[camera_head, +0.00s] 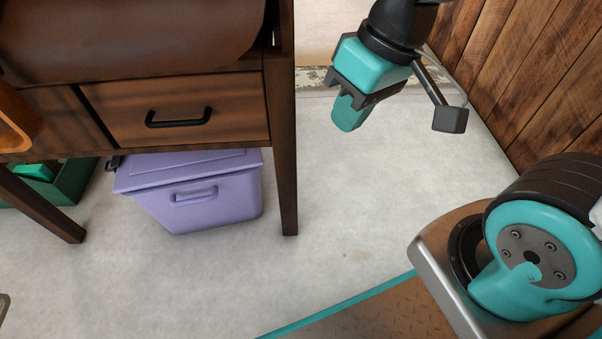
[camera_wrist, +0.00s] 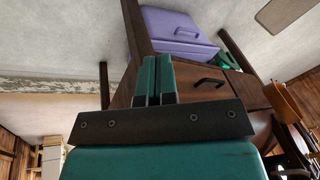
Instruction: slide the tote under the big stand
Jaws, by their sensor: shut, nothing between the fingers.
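The tote is a lavender lidded box (camera_head: 215,205) with a handle on its front, standing on the floor. It sits between the legs of the big dark wooden stand (camera_head: 289,150), at a slight angle. Its front and a strip of lid show below the drawer; its back is hidden by the stand. It also shows in the wrist view (camera_wrist: 170,22), beyond the stand. My gripper (camera_head: 348,112) is shut and empty, in the air right of the stand and apart from the tote. Its closed fingers (camera_wrist: 153,80) also show in the wrist view.
A green crate (camera_head: 70,182) with a teal item stands left of the tote, behind the stand's left leg. The stand's drawer has a black handle (camera_head: 179,118). A plank wall (camera_head: 545,70) bounds the right. The floor (camera_head: 345,195) right of the stand is clear.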

